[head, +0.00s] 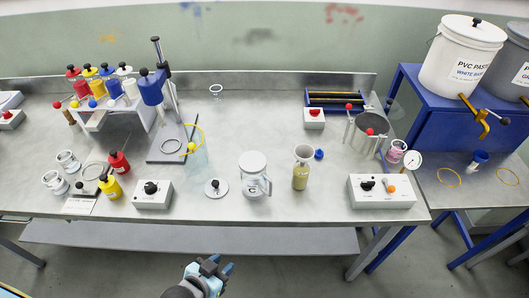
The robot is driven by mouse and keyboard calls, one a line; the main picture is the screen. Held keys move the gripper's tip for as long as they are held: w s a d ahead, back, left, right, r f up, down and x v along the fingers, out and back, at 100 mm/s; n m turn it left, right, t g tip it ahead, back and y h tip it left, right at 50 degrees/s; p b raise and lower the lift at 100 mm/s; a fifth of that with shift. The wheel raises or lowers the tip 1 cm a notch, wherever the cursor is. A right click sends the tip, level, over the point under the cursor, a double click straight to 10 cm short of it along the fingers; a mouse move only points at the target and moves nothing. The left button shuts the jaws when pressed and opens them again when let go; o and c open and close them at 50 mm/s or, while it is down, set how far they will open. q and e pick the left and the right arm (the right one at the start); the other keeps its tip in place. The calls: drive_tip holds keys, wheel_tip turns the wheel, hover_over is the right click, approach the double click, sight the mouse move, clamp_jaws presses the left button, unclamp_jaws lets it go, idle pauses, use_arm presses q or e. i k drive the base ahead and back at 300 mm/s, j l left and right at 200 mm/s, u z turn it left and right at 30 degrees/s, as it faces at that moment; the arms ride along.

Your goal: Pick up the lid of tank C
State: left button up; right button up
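Tank C (252,182) is a clear jug-like vessel with a dark letter C on its front, standing near the front middle of the bench. A round, pale lid (215,192) with a black knob lies flat on the bench just left of the tank, apart from it. No label shows on this lid. My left gripper (223,264) is at the bottom of the head view, in front of the bench edge and nearer to me than the lid. My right gripper is out of view.
A control box (153,198) stands left of the lid. A tall container of yellowish liquid (300,176) stands right of the tank. Another control box (380,194) is further right. A stand (167,148) is behind the lid. The bench front edge (230,218) lies between gripper and lid.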

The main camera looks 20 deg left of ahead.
sight(217, 187)
drive_tip(key=u, duration=1)
